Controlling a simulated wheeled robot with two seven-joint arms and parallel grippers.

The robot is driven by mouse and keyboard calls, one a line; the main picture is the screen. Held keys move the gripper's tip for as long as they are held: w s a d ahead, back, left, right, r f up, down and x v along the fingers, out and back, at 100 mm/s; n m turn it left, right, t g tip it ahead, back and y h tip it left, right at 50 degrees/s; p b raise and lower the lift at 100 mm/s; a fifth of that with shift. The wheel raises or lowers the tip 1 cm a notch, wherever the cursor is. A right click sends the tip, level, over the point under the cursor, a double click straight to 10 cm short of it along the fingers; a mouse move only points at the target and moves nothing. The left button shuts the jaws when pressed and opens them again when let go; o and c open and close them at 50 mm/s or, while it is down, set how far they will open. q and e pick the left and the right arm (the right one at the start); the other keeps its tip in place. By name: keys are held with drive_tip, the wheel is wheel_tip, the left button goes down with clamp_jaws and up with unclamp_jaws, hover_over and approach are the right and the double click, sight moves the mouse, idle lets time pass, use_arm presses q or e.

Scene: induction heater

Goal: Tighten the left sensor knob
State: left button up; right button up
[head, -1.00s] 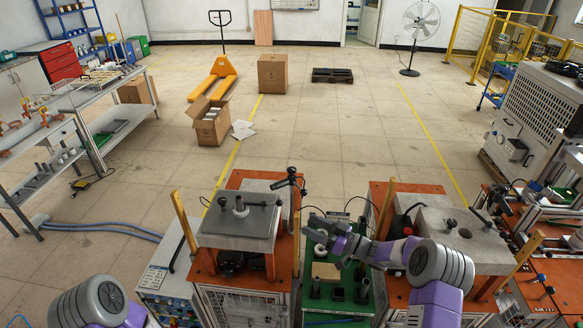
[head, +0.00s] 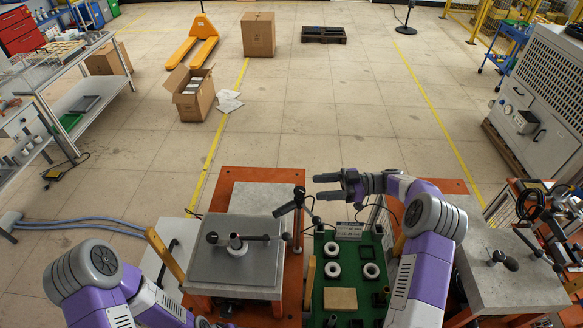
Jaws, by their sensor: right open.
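A black sensor on a jointed post (head: 298,192) stands at the right edge of the left heater station, its barrel slanting down to the left. Small dark knobs seem to sit at its joint, too small to tell apart. My right gripper (head: 320,187) is open and empty, just right of the post's top, fingers pointing left at it. A small gap shows between them in the picture; the depth is unclear. My left arm (head: 100,270) is at the lower left, and its gripper (head: 205,322) is only partly visible at the bottom edge.
The left station has a grey plate (head: 232,262) with a black-handled clamp. A green board (head: 340,275) with white rings and a tan block lies between the stations. The right station's grey block (head: 510,270) is beside my right arm.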

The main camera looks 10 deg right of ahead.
sight(299, 190)
drive_tip(key=a, duration=0.2)
drive_tip(key=a+p, duration=0.1)
drive_tip(key=a, duration=0.3)
drive_tip(key=shift+s+a+r+p, duration=0.1)
drive_tip(key=shift+a+r+p, duration=0.1)
drive_tip(key=shift+r+p, duration=0.2)
drive_tip(key=shift+a, duration=0.55)
use_arm(q)
drive_tip(key=shift+s+r, duration=0.3)
drive_tip(key=shift+r, duration=0.3)
drive_tip(key=shift+s+r, duration=0.25)
drive_tip(key=shift+r, duration=0.3)
use_arm(e)
drive_tip(key=shift+c, duration=1.1)
drive_tip(key=c, duration=0.7)
